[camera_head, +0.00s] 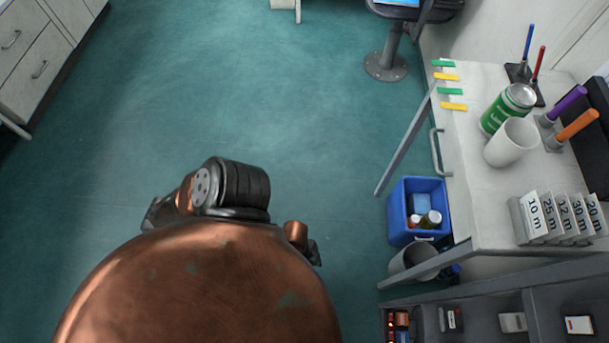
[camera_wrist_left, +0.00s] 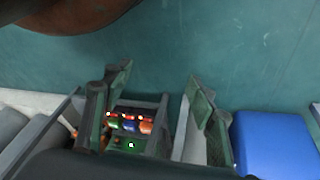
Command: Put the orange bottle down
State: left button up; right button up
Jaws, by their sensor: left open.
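In the left wrist view my left gripper (camera_wrist_left: 158,82) is open, its two green-grey fingers wide apart with nothing between their tips. Just beyond and below them, a grey rack (camera_wrist_left: 135,104) holds small red, blue and green items with white tops. The orange-looking one at its right end (camera_wrist_left: 146,127) may be the orange bottle; it is too small to be sure. It stands in the rack, apart from the fingers. In the head view, red-orange items (camera_head: 402,319) show in a compartment at the bottom edge. My right gripper is not in view.
A blue bin (camera_head: 405,238) with bottles stands on the floor beside a grey bin (camera_head: 412,262). The white bench (camera_head: 470,190) carries a green can (camera_head: 508,108), a white cup (camera_head: 511,142), and number cards (camera_head: 555,217). The teal floor is clear on the left.

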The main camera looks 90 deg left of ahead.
pick_arm(q)
jog(key=s+r+n, duration=0.1)
jog(key=s+a+r+n, duration=0.1)
jog(key=n, duration=0.1)
jog(key=s+a+r+n+y, duration=0.1)
jog(key=r, duration=0.1)
jog(key=shift+s+a+t, duration=0.15)
jog(key=shift+a+t, duration=0.1)
jog(key=shift+t, duration=0.05)
jog(key=shift+c, duration=0.2)
